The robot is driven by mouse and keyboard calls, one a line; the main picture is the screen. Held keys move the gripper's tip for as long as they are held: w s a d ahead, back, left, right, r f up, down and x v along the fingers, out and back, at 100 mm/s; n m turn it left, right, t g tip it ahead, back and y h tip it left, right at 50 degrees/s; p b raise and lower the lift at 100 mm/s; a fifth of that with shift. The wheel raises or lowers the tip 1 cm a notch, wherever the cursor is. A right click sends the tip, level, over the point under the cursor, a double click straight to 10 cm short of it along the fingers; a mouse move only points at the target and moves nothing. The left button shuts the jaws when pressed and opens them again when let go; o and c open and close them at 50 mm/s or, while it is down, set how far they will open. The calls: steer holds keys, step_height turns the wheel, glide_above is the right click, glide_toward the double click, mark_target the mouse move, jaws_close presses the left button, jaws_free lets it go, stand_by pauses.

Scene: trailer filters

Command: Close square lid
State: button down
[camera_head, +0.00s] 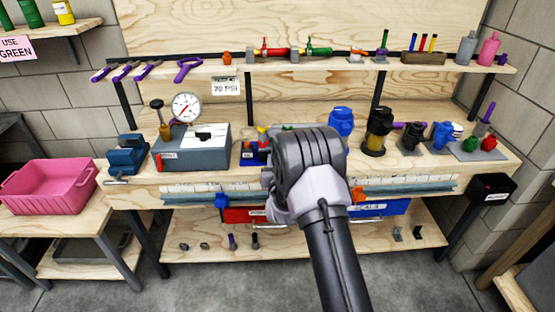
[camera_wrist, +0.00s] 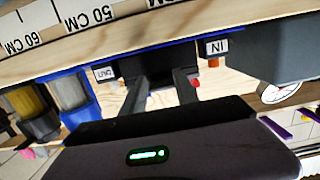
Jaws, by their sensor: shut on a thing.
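In the head view, a blue box (camera_head: 253,153) with small white labels stands on the bench, partly covered by my wrist. The wrist view shows a white label (camera_wrist: 105,75) and an IN label (camera_wrist: 217,47) along a blue edge. Between them is a dark block (camera_wrist: 158,66), which seems to be the square lid or part of it. My gripper (camera_wrist: 160,83) has one finger on each side of this block and is shut on it. In the head view the fingers are hidden behind my wrist. The lid's angle is not clear.
A grey box (camera_head: 195,150) with a pressure gauge (camera_head: 187,107) stands left of the blue box. A blue filter (camera_head: 341,122) and a black filter (camera_head: 378,131) stand to the right. A ruler strip (camera_head: 215,187) runs along the bench front. A pink bin (camera_head: 50,186) is far left.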

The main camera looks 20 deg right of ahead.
steer(key=c, duration=1.3)
jaws_free()
steer(key=shift+s+f, duration=0.2)
steer(key=shift+f, duration=0.4)
steer(key=o, duration=0.3)
steer(key=shift+w, duration=0.15)
steer(key=shift+o, duration=0.4)
steer(key=shift+r, duration=0.2)
steer(key=p+v, duration=0.2)
steer(key=v, duration=1.5)
steer(key=shift+r+p, duration=0.2)
steer(key=shift+p, duration=0.15)
